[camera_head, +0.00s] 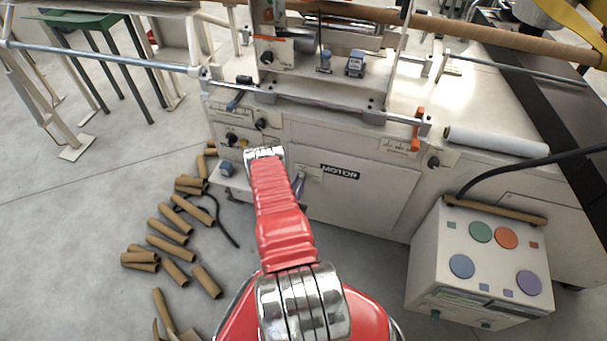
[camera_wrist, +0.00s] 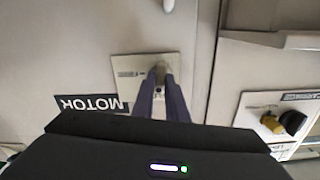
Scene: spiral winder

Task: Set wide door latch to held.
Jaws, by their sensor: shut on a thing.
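The wide door (camera_head: 345,195) is the cream panel with the black MOTOR label (camera_head: 340,172), and it looks closed. Its latch sits on a small pale plate (camera_head: 311,171) left of the label. In the wrist view, which is upside down, the latch plate (camera_wrist: 128,68) lies straight ahead beside the MOTOR label (camera_wrist: 88,104). My gripper (camera_wrist: 160,72) has its two dark fingers close together over the plate, shut on the small latch (camera_wrist: 159,92), which is mostly hidden between them. In the head view my gripper (camera_head: 299,183) is partly hidden behind my red arm.
A panel with black and yellow knobs (camera_wrist: 281,122) is beside the door. A box with coloured round buttons (camera_head: 485,255) stands at the right. Cardboard tubes (camera_head: 170,231) and a black cable (camera_head: 222,225) lie on the floor at left.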

